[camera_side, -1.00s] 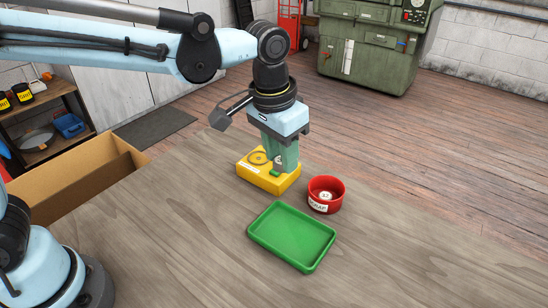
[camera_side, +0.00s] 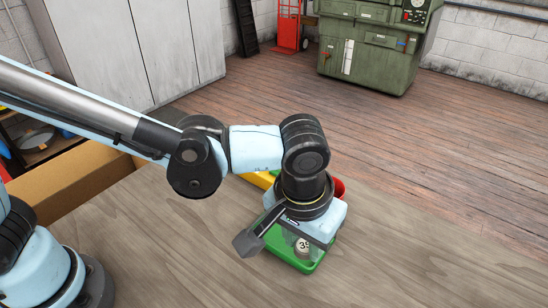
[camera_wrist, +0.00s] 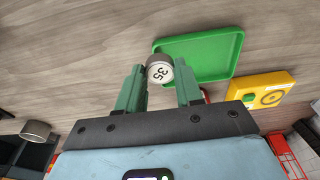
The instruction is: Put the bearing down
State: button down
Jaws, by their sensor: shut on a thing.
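My gripper (camera_wrist: 160,76) is shut on the bearing (camera_wrist: 159,63), a small round metal part with a pale face marked 35. The bearing sits between the two green fingertips. In the side view, the bearing (camera_side: 303,247) shows low beneath my wrist, in front of the green tray (camera_side: 309,267). My wrist hides much of the tray there. In the wrist view, the bearing overlaps the corner of the tray (camera_wrist: 205,47). I cannot tell whether the bearing touches the tray or is held above it.
A yellow block (camera_wrist: 272,84) with a round recess lies beyond the tray. The red scrap bowl (camera_side: 339,187) is mostly hidden behind my wrist. A cardboard box (camera_side: 90,180) stands at the left. The wooden table (camera_side: 430,260) is clear to the right.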

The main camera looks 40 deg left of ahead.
jog(key=w+f, duration=0.1)
jog(key=w, duration=0.1)
jog(key=w+a+f, duration=0.1)
jog(key=w, duration=0.1)
jog(key=w+a+f, duration=0.1)
jog(key=shift+w+a+f, duration=0.25)
jog(key=shift+w+f, duration=0.15)
jog(key=shift+f, duration=2)
jog(key=shift+f, duration=0.1)
jog(key=c, duration=1)
grip_release()
notch_tip(320, 180, up, 12)
jog(key=s, duration=0.2)
jog(key=s+a+t, duration=0.1)
jog(key=a, duration=0.7)
jog(key=s+a+t, duration=0.1)
jog(key=a+t, duration=0.1)
jog(key=a, duration=0.7)
jog(key=s+a+r+t, duration=0.1)
jog(key=s+a+t, duration=0.1)
jog(key=a, duration=0.6)
jog(key=shift+a, duration=0.25)
